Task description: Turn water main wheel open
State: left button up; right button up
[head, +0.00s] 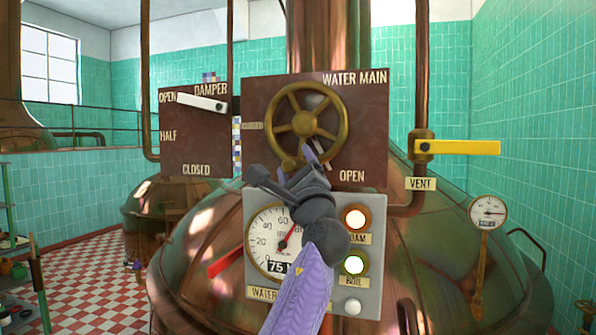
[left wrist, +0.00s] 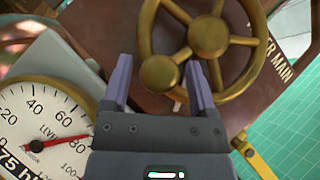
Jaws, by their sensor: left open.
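The brass water main wheel (head: 343,122) is mounted on a dark brown panel marked WATER MAIN, with OPEN at the lower right and a small label at the left. Its round brass knob (head: 289,163) is at the lower left of the rim. The wheel (left wrist: 147,30) and its knob (left wrist: 160,73) also show in the left wrist view. My left gripper (head: 304,163) is open in front of the wheel's lower rim. In the left wrist view the knob appears between the purple fingertips (left wrist: 158,84); I cannot tell whether they touch it. My right gripper is not in view.
A grey gauge panel (head: 370,220) with a round dial (head: 262,225) and two lamps is below the wheel. A damper lever (head: 202,102) is at the left. A yellow vent lever (head: 470,147) sticks out at the right. A copper kettle (head: 190,290) curves behind.

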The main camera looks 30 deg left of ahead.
pick_arm(q)
jog(key=b+v, duration=0.3)
jog(key=v, duration=0.6)
jog(key=shift+s+d+f+b, duration=0.2)
jog(key=shift+s+d+b, duration=0.1)
jog(key=shift+b, duration=0.1)
